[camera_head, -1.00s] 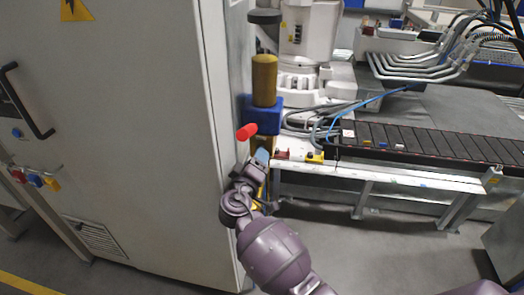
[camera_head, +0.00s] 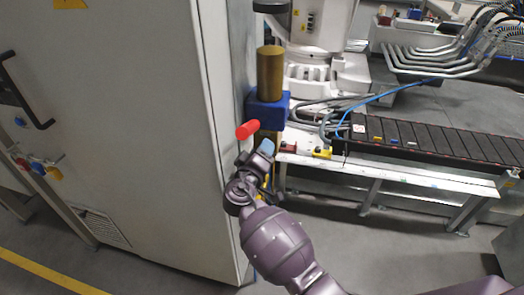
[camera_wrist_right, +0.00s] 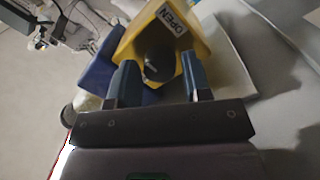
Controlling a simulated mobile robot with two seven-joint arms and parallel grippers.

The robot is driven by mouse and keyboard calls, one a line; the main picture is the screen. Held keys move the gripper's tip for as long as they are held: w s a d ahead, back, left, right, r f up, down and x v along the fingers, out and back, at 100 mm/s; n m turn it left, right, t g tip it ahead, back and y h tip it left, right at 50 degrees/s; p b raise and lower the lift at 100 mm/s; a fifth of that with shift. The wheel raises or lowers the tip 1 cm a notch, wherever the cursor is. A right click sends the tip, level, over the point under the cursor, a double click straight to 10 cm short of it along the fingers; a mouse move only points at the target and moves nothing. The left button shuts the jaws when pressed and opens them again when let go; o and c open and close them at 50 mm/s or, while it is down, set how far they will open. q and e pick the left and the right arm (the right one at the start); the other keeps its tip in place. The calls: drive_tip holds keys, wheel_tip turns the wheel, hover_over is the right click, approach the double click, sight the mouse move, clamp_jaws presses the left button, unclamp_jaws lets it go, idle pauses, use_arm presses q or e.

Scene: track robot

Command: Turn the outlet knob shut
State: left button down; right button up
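A brass-coloured vertical pipe (camera_head: 270,73) passes through a blue block (camera_head: 268,110) beside the grey cabinet. A red cylinder (camera_head: 248,130) sticks out from the block towards me. My right gripper (camera_head: 256,153) is just below the red cylinder and hides the parts behind it. In the right wrist view, a yellow housing (camera_wrist_right: 194,42) carries an OPEN label, and a dark round knob (camera_wrist_right: 159,65) shows in front of it. My right gripper (camera_wrist_right: 156,70) is open there, with its blue fingers on either side of the knob; contact is unclear. My left gripper is not in view.
The tall grey cabinet (camera_head: 130,130) stands close on the left of my right gripper. Floor in front of the bench is free.

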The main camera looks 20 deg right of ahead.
drive_tip(key=c, duration=0.6)
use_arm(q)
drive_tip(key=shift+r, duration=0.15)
use_arm(e)
drive_tip(key=shift+n, duration=0.4)
use_arm(q)
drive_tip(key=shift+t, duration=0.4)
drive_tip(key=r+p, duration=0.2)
drive_tip(key=p, duration=0.1)
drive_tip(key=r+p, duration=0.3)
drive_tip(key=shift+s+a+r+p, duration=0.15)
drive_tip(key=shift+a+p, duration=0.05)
drive_tip(key=shift+p, duration=0.2)
use_arm(e)
drive_tip(key=n+t, duration=0.1)
drive_tip(key=n, duration=1.7)
drive_tip(key=shift+d, duration=0.1)
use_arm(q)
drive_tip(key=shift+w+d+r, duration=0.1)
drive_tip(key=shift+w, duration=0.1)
